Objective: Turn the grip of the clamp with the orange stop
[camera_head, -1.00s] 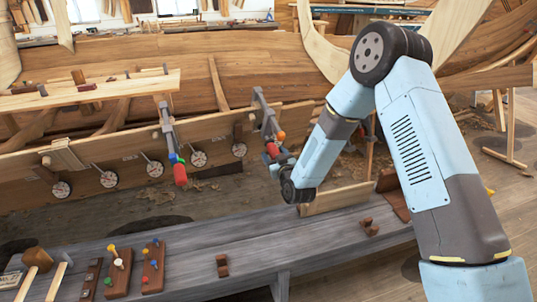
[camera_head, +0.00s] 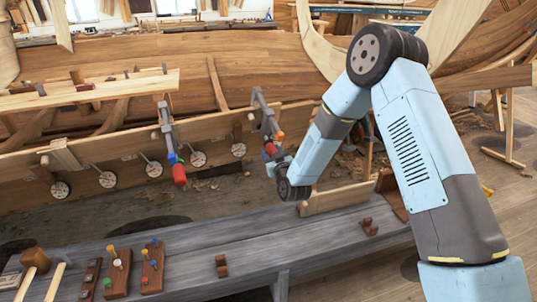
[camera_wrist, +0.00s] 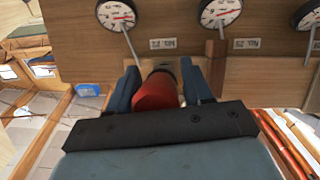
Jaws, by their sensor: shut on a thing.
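The clamp with the orange stop (camera_head: 280,135) hangs on the plank edge at the centre of the head view, its grey bar (camera_head: 264,108) running down toward my gripper. Its red grip (camera_wrist: 157,92) sits between the two fingers of my gripper (camera_wrist: 160,72) in the wrist view. The fingers are shut on it from left and right. In the head view my gripper (camera_head: 272,160) is small and partly hidden by my wrist, with a bit of the red grip showing above it.
A second clamp (camera_head: 166,125) with a blue stop and a red grip (camera_head: 179,174) hangs to the left. Several dial gauges (camera_head: 198,159) line the plank. A grey bench (camera_head: 190,255) below carries pegged wooden blocks (camera_head: 118,275) and small brown pieces. Open floor lies between bench and hull.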

